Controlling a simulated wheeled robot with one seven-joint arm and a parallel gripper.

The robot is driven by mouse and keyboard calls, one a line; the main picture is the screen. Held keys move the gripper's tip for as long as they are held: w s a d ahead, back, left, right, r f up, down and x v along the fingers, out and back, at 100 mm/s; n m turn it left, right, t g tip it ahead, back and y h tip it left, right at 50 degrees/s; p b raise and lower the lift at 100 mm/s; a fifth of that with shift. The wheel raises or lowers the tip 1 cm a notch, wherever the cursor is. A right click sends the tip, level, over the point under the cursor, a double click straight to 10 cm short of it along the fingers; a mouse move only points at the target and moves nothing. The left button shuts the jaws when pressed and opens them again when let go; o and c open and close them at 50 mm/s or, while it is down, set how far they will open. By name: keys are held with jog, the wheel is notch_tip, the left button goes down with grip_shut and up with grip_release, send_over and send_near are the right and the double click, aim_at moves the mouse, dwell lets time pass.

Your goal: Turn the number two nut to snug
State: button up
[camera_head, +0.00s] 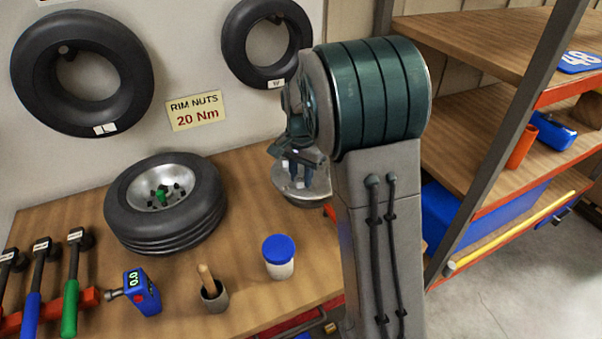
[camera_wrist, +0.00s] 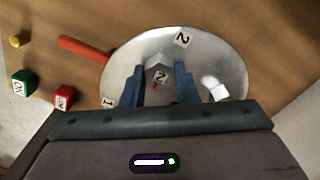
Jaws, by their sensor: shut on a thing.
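A silver rim disc (camera_wrist: 215,60) lies on the wooden bench below my gripper, with number tags "1" (camera_wrist: 108,102) and "2" (camera_wrist: 183,38) on it. My gripper (camera_wrist: 158,80) points down over the disc. Its two fingers are shut on the grey number two nut (camera_wrist: 160,74), which carries a "2" on top. Another pale nut or stud (camera_wrist: 215,88) stands right of the fingers. In the head view my gripper (camera_head: 301,172) is over the disc (camera_head: 305,196), and my arm hides part of it. Whether the nut is seated cannot be told.
A red-handled tool (camera_wrist: 85,47) reaches the disc's edge. Green "OK" (camera_wrist: 22,82) and red (camera_wrist: 64,97) blocks stand to its left. On the bench are a tyre (camera_head: 165,225), a blue-lidded jar (camera_head: 279,262), a brush pot (camera_head: 213,296) and a digital gauge (camera_head: 142,292).

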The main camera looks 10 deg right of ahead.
aim_at(301, 178)
jog(key=shift+m, duration=0.3)
jog(key=o, duration=1)
notch_tip(301, 178, up, 14)
dwell(0.3)
